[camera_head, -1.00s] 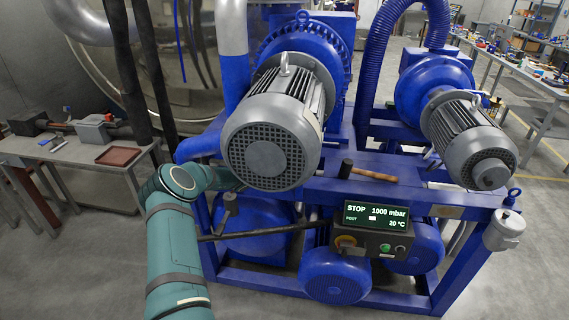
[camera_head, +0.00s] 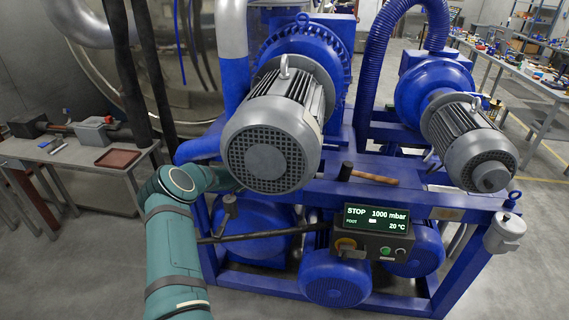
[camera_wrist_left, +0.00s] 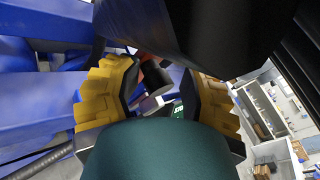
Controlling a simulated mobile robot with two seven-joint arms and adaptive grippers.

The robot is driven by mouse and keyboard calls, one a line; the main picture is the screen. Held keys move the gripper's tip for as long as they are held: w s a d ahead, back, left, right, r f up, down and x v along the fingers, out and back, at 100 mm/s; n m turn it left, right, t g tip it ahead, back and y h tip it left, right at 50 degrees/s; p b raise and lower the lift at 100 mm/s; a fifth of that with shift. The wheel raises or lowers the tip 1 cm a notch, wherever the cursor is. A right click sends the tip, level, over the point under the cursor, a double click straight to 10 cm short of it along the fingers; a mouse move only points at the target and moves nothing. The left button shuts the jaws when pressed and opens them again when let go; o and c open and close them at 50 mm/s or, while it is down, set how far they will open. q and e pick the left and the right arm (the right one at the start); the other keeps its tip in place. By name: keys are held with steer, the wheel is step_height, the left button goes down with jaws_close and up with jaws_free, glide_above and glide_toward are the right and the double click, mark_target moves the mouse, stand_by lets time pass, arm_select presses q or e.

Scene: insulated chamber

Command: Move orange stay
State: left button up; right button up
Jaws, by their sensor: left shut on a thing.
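My left arm comes in from the left in the head view and passes behind the big grey motor (camera_head: 272,145), which hides its gripper there. In the left wrist view my left gripper (camera_wrist_left: 158,95) has yellow fingers with dark pads. My right gripper is not in view.
A blue frame (camera_head: 405,185) carries the motors. A hammer (camera_head: 372,176) lies on its beam, above a control box (camera_head: 372,247) with a lit display. A second motor (camera_head: 468,140) stands at the right. A bench (camera_head: 75,155) stands at the left. Black pipes hang behind my arm.

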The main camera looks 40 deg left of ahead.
arm_select(q)
steer(key=shift+s+r, duration=0.1)
steer(key=shift+s, duration=0.2)
steer(key=s+a+r, duration=0.1)
steer(key=s, duration=1)
steer(key=shift+a, duration=0.3)
steer(key=shift+s, duration=0.1)
